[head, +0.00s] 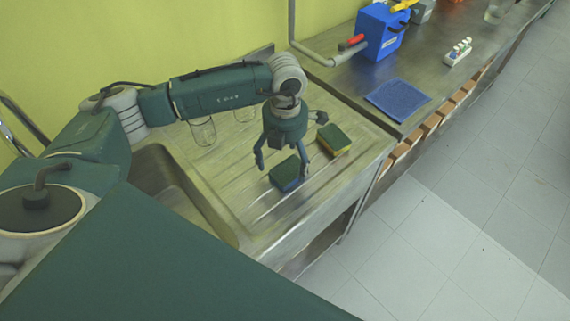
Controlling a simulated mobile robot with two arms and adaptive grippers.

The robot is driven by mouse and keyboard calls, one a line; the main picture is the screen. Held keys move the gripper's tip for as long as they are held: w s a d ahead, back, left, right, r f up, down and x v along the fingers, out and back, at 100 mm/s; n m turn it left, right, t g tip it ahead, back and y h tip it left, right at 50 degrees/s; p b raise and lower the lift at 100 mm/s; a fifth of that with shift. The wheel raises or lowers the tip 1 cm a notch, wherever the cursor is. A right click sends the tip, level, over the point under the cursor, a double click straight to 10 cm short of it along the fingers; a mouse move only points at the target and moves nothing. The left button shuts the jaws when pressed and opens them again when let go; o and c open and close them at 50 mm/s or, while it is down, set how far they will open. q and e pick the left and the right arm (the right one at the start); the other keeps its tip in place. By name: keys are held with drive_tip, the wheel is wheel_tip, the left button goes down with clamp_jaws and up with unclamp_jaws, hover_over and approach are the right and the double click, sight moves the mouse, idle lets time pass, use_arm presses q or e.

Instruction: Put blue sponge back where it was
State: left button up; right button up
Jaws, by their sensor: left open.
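The blue sponge (286,175), with a dark green top and blue sides, lies on the ribbed metal drainboard (262,213). My left gripper (280,165) points down over it with its fingers spread, one at the sponge's left and one at its right. I cannot tell whether the fingers touch it. A second sponge (333,140), dark green on top with yellow sides, lies to the right and a little farther back on the same drainboard. My right gripper is not in view.
Two upturned glasses (203,132) stand behind my left arm. A sink basin (178,187) is at the left. A blue mat (398,100), a blue box (379,32) and a white rack (458,52) are on the counter at the right. The drainboard's front is clear.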

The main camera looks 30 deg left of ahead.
sight(285, 166)
use_arm(q)
wheel_tip(285, 166, up, 10)
drive_tip(key=b, duration=0.2)
idle(0.5)
